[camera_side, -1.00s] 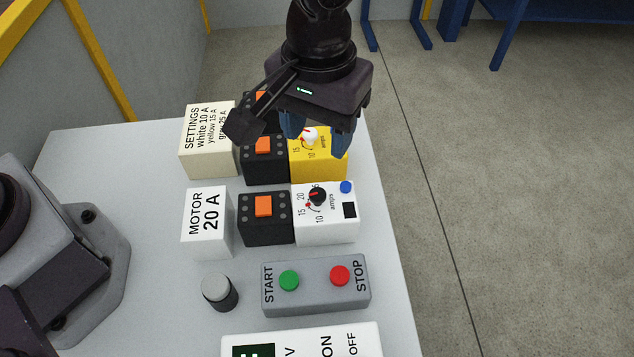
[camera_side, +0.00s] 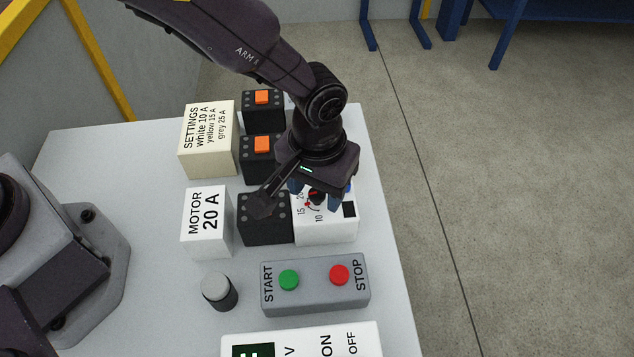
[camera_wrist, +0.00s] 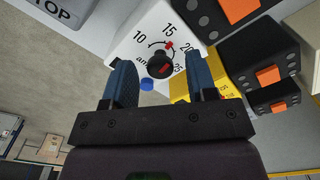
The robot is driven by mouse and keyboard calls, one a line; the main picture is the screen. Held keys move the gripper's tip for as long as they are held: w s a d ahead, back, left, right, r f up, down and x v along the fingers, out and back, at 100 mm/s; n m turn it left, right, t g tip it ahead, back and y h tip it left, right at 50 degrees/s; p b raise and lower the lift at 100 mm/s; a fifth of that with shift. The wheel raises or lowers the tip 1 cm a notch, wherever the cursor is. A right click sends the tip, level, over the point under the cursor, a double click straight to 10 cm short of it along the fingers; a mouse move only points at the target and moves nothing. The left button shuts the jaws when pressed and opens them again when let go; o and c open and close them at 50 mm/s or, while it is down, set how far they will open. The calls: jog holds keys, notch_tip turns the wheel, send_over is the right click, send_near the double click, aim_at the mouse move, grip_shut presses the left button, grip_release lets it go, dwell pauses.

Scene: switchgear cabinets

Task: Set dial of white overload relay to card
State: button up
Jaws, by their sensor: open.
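The white overload relay (camera_side: 322,230) sits on the bench, with a black round dial (camera_side: 316,198) and a scale marked in amps on top. In the wrist view the dial (camera_wrist: 160,65) carries a red line, and a red mark shows by 15 on the scale. My gripper (camera_side: 315,194) is open over the white relay. In the wrist view its fingers appear on either side of the dial; contact cannot be told. The cream settings card (camera_side: 208,140) reads white 10 A, yellow 15 A, grey 25 A.
A blue button (camera_wrist: 147,84) is beside the dial. The yellow relay (camera_wrist: 182,88) stands behind, hidden in the side view. Black blocks with orange tops (camera_side: 262,146) stand to the left. A MOTOR 20 A block (camera_side: 206,222) and a START/STOP box (camera_side: 315,284) are nearby.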

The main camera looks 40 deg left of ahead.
jog(key=c, duration=0.9)
jog(key=shift+n, duration=0.4)
jog(key=n, duration=1.1)
jog(key=shift+n, duration=1.9)
jog(key=shift+d, duration=0.1)
